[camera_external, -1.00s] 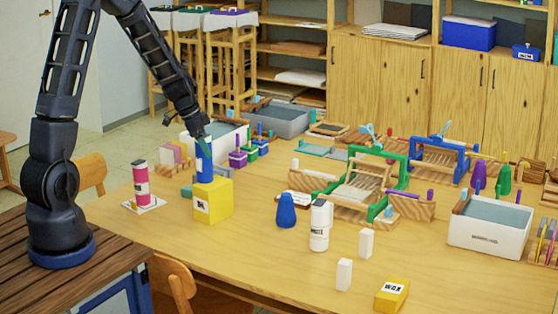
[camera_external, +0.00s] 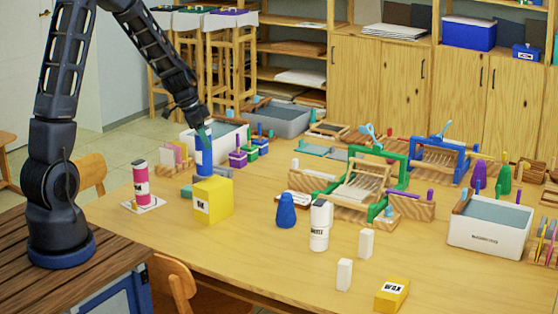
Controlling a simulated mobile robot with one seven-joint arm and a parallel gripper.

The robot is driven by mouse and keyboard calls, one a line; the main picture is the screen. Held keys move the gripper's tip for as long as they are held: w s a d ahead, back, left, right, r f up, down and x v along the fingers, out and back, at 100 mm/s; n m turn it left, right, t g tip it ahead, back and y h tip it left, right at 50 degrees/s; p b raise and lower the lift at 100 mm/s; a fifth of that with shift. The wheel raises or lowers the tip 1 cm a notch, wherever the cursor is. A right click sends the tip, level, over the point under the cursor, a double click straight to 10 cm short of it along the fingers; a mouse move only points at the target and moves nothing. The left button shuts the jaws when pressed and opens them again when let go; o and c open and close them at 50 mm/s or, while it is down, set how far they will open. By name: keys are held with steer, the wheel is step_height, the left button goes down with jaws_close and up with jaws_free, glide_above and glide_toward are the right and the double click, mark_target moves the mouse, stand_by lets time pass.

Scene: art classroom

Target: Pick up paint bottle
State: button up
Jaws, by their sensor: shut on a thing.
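My gripper (camera_external: 205,134) is shut on a blue paint bottle (camera_external: 203,160) and holds it roughly upright, its fingers at the bottle's top. The bottle shows just above the back edge of a yellow box (camera_external: 213,200) with a dark-lettered label. A magenta bottle (camera_external: 141,184) stands on a white card to the left. A white labelled bottle (camera_external: 320,226) and a small blue bottle (camera_external: 286,210) stand near the table's middle.
White blocks (camera_external: 366,243) and a yellow wax box (camera_external: 392,293) lie at front right. The table's front left is clear.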

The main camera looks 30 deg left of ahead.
step_height(320, 180, up, 16)
steer(key=shift+r, duration=0.25)
glide_toward(210, 139)
steer(key=w+d+f, duration=0.3)
steer(key=d+f, duration=0.1)
steer(key=f, duration=0.2)
steer(key=shift+s+a+f, duration=0.1)
steer(key=shift+f, duration=2.55)
steer(key=o, duration=1.4)
steer(key=shift+c, duration=0.2)
